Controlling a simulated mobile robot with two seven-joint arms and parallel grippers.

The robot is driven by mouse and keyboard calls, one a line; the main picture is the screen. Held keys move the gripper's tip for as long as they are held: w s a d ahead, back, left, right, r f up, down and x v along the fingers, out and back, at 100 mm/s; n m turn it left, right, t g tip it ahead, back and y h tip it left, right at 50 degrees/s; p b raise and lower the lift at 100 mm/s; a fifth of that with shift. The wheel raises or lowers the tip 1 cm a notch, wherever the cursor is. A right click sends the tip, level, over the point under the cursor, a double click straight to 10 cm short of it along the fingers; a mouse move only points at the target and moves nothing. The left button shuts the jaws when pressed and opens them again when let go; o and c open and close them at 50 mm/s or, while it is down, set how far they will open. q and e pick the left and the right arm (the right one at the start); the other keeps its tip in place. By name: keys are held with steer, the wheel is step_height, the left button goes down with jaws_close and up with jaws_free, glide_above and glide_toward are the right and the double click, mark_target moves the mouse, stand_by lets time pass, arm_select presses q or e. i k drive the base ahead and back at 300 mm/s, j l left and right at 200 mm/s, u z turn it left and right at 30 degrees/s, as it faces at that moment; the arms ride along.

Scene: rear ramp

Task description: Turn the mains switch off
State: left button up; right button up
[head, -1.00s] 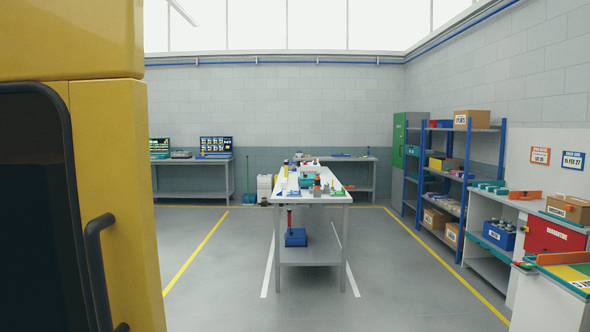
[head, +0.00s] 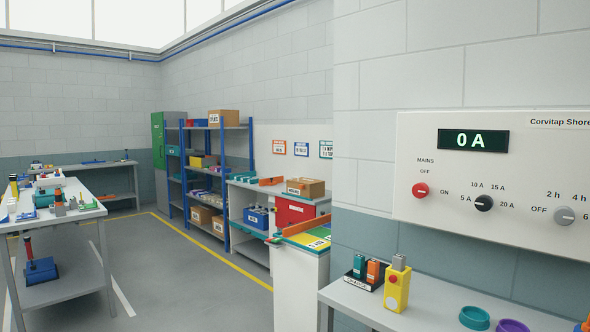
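The mains switch (head: 420,190) is a round red knob on the white wall panel (head: 440,140) at the right of the head view. The word MAINS stands above it, with OFF just above the knob and ON to its right. Its pale pointer mark looks roughly sideways, towards ON, but it is small. The display (head: 473,140) above reads 0 A. Neither of my grippers is in view.
Beside the switch are a black amp knob (head: 484,203) and a grey timer knob (head: 564,216). A bench (head: 440,306) below holds a yellow control box (head: 397,288), a charger with coloured packs (head: 366,272) and bowls (head: 474,318). Open floor (head: 190,270) lies left.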

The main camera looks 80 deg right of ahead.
mark_target(419, 190)
steer(key=z, duration=3.7)
steer(key=i+j+z, duration=0.1)
steer(key=z, duration=0.2)
steer(key=j+z, duration=0.25)
steer(key=i+j+z, duration=0.15)
steer(key=j, duration=0.3)
steer(key=i+j+z, duration=0.2)
steer(key=j, duration=0.25)
steer(key=j+z, duration=0.2)
steer(key=j, duration=1.6)
